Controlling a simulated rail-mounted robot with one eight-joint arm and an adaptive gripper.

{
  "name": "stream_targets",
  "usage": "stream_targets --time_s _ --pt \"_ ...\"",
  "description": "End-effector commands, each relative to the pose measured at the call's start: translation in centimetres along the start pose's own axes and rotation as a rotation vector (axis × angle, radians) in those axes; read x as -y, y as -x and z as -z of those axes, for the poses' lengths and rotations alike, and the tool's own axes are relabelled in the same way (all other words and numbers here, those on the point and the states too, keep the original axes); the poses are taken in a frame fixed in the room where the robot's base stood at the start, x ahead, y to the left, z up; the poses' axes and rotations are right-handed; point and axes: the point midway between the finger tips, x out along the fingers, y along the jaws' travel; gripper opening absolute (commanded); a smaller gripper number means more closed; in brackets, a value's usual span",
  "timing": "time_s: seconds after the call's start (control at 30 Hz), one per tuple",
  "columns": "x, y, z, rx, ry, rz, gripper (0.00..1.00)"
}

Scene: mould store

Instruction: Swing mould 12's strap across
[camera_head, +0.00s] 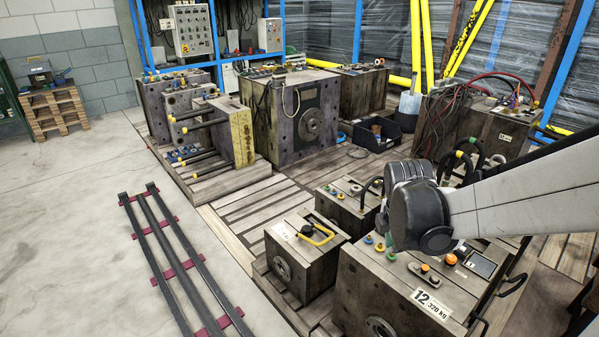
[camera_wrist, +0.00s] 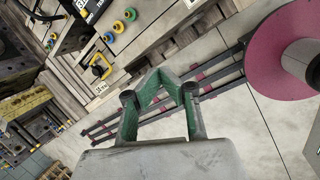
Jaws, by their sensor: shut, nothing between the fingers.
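Mould 12 (camera_head: 360,290) is a large wood-brown block at the lower right of the head view, with a white "12 320 kg" label. Its top carries orange knobs (camera_head: 450,259), a dark panel and a row of blue, yellow and green knobs. In the wrist view, the coloured knobs (camera_wrist: 118,26) show at the upper left. My gripper (camera_wrist: 160,76) is shut and empty, its green fingers pointing up the picture, apart from the mould. In the head view its fingers are hidden.
A smaller mould with a yellow handle (camera_head: 318,235) stands left of mould 12. Larger moulds (camera_head: 290,117) and a yellow-faced plate (camera_head: 242,138) stand behind on pallets. Dark rails (camera_head: 165,240) cross the otherwise clear floor at left. Hoses hang at the right mould (camera_head: 510,135).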

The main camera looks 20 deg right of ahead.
Motion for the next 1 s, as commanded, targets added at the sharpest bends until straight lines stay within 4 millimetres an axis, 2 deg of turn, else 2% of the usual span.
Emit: stream_targets --time_s 0.03,0.1,0.2,0.33,0.5,0.87,1.0 --pt "0.1 -2.0 -0.9 0.007 0.07 0.021 0.0" --pt "0.3 -4.1 -2.0 0.011 0.18 0.051 0.0" --pt "0.8 -6.7 -3.3 0.01 0.316 0.09 0.0" --pt "1.4 -9.0 -4.4 0.004 0.443 0.126 0.0" --pt "1.8 -10.2 -5.0 -0.004 0.518 0.146 0.0" --pt "1.8 -10.3 -5.1 -0.005 0.527 0.147 0.0" --pt "2.0 -11.2 -5.1 -0.005 0.526 0.147 0.0"
